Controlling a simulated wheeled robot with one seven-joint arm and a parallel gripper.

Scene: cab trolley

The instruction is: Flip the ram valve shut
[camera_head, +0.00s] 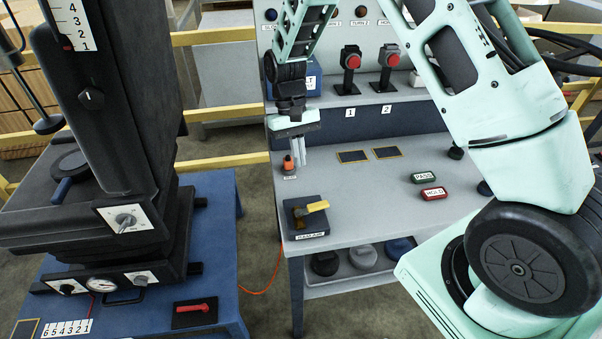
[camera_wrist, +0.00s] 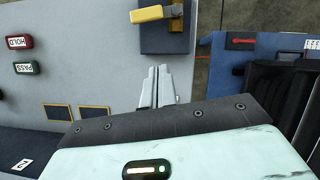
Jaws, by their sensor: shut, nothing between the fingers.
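The ram valve (camera_head: 310,208) has a yellow lever on a dark blue block, with a label that seems to read RAM AIR, at the left front corner of the grey bench. Its lever points to the right and slightly up in the head view. In the wrist view the yellow lever (camera_wrist: 160,13) is at the top, partly over the blue block (camera_wrist: 172,40). My gripper (camera_head: 300,163) points down above the bench, behind the valve and apart from it. Its fingers are together and empty, and also show in the wrist view (camera_wrist: 156,75).
A small orange-topped item (camera_head: 289,163) stands close to my fingers. PASS (camera_head: 423,178) and HOLD (camera_head: 433,193) blocks lie to the right. Red-knobbed levers (camera_head: 350,62) stand behind. A dark press (camera_head: 120,130) and a red lever (camera_head: 195,309) are on the blue table at left.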

